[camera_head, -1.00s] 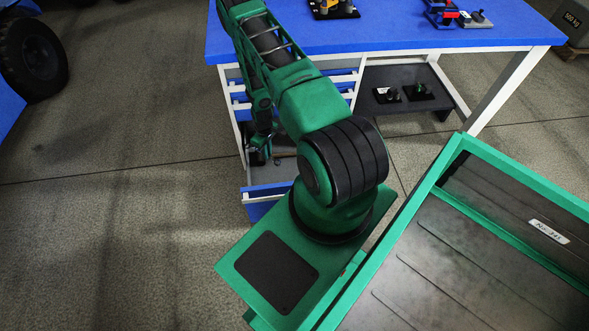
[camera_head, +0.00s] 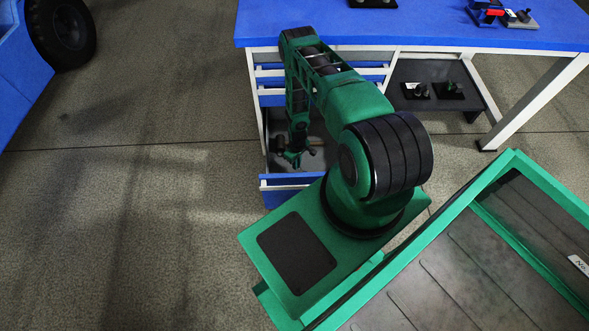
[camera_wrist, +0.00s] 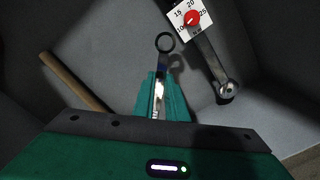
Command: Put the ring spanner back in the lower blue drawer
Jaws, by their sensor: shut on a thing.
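My gripper (camera_head: 291,162) reaches down over the open lower blue drawer (camera_head: 279,198), beneath the bench. In the wrist view my gripper (camera_wrist: 160,95) is shut on the ring spanner (camera_wrist: 164,43), whose dark ring end points away from the jaws. The spanner's other end is hidden between the fingers. The grey drawer floor lies behind it; I cannot tell whether the spanner touches it. The spanner is too small to make out in the head view.
In the drawer, a tool with a red dial (camera_wrist: 192,18) and a metal arm lies right of the spanner, and a wooden handle (camera_wrist: 75,82) lies left. The blue bench top (camera_head: 420,30) is above. A dark shelf (camera_head: 436,88) with small fixtures stands right of the drawers.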

